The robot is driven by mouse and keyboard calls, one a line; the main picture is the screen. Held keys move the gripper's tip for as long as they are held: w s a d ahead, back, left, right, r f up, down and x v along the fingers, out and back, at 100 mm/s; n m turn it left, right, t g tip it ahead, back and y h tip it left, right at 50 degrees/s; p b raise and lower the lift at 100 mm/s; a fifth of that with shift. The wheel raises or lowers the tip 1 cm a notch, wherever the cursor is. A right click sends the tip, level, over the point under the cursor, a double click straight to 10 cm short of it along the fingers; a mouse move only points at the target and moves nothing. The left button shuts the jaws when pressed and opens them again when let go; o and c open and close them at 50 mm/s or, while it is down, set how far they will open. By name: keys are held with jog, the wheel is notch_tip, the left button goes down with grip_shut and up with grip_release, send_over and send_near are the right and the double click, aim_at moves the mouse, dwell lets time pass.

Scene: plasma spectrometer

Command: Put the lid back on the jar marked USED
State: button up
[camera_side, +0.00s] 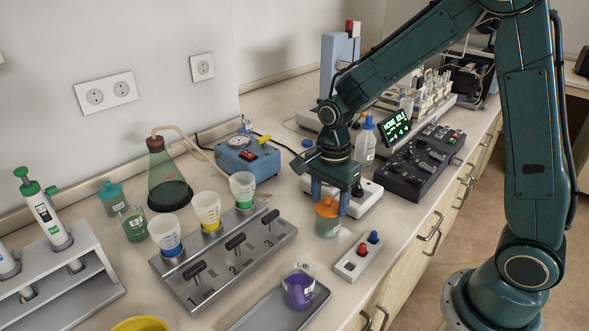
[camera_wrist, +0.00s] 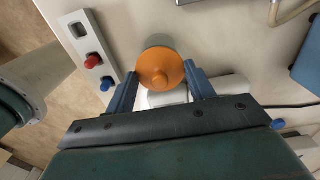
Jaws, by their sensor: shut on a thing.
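My gripper (camera_side: 329,202) points down with its blue fingers on both sides of an orange lid (camera_side: 327,208). It is shut on this lid, which has a small knob. A greenish jar (camera_side: 327,227) stands directly under the lid on the bench. The lid looks lined up over the jar's mouth; I cannot tell whether it is fully seated. In the wrist view the lid (camera_wrist: 162,68) shows between the fingertips, with the jar's rim (camera_wrist: 158,41) partly hidden behind it. I cannot read any USED mark on this jar.
A switch box (camera_side: 358,257) with red and blue knobs stands close to the right of the jar. A purple jar (camera_side: 298,290) sits in a grey tray (camera_side: 262,318) in front. A metal rack (camera_side: 228,258) with several cups is left. A white-based device (camera_side: 362,197) stands behind.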

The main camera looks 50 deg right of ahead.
dwell(0.3)
jog(key=o, duration=1.5)
jog(key=shift+r, duration=0.1)
jog(key=shift+r, duration=3.4)
grip_shut()
